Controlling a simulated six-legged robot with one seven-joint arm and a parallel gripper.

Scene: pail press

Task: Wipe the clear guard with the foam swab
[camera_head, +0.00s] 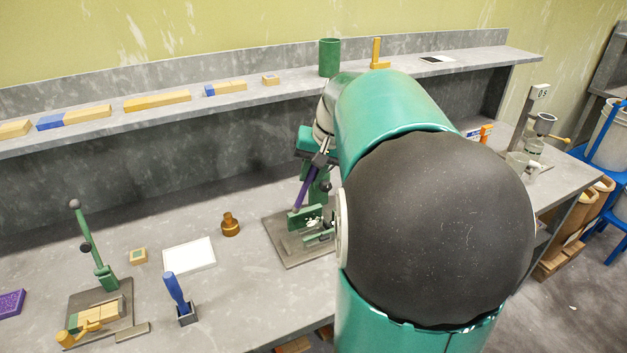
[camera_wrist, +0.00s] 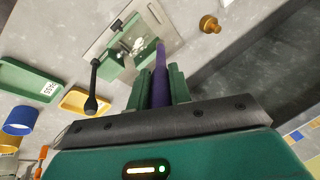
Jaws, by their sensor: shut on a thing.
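My gripper (camera_wrist: 159,88) is shut on the purple foam swab (camera_wrist: 160,70), whose stick stands out between the green fingers. In the head view the swab (camera_head: 302,191) slants down toward a green press (camera_head: 304,217) on a grey base plate. The swab's far end is close to the press; I cannot tell whether it touches. The clear guard (camera_wrist: 138,42) appears as a see-through part with white smears at the press, and its edges are hard to make out. My arm hides the press's right side in the head view.
A black-knobbed lever (camera_wrist: 92,104) stands near the gripper. A green tray (camera_wrist: 27,78) and yellow tray (camera_wrist: 82,101) lie beside the press. A brass weight (camera_head: 230,225), white pad (camera_head: 189,255) and blue-handled tool (camera_head: 174,288) stand left. A shelf (camera_head: 225,101) runs behind.

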